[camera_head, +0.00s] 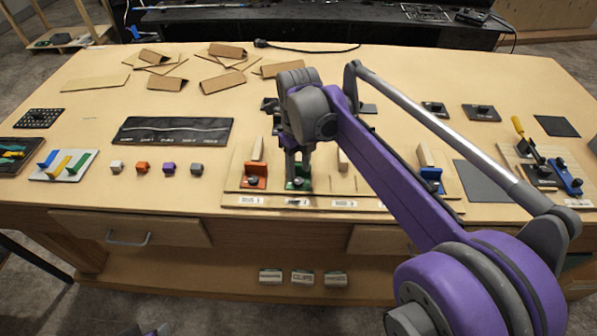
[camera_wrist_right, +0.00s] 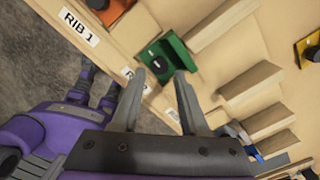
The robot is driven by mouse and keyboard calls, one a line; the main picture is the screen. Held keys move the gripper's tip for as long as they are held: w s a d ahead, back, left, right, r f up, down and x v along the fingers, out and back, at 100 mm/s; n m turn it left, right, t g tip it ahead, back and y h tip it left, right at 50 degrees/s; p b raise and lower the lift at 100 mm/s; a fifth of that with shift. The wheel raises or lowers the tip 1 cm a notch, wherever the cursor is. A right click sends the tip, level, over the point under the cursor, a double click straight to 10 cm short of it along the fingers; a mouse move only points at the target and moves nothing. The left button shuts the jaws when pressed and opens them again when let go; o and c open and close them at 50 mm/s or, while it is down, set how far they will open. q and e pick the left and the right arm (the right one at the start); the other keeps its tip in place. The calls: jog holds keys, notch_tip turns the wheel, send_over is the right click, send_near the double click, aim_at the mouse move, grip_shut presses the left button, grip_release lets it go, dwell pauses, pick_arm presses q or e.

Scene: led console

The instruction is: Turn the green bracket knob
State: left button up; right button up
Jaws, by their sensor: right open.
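The green bracket (camera_head: 305,171) stands on the wooden board between the orange bracket and a wooden rib, partly hidden by my right gripper in the head view. My right gripper (camera_head: 298,176) reaches down over the green bracket.
The orange bracket (camera_head: 255,176) is just left and the blue bracket (camera_head: 432,179) farther right. Wooden ribs (camera_wrist_right: 250,82) stand beside the green bracket. Small coloured blocks (camera_head: 168,168) and a black panel (camera_head: 172,131) lie to the left. The table's front edge is close.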

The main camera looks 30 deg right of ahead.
aim_at(298, 182)
notch_tip(298, 182, up, 8)
dwell(0.7)
jog(key=s+a+f+n+t, duration=0.2)
jog(key=s+f+n, duration=0.6)
jog(key=n, duration=0.8)
jog(key=s+a+f+n+t, duration=0.3)
jog(key=s+a+f+n, duration=0.2)
jog(key=n, duration=1.2)
jog(key=s+f, duration=0.3)
jog(key=f, duration=0.1)
jog(key=shift+s+a+f, duration=0.2)
jog(key=shift+s+a, duration=0.05)
jog(key=shift+a, duration=0.05)
jog(key=shift+s+d, duration=0.1)
jog(key=shift+d, duration=0.05)
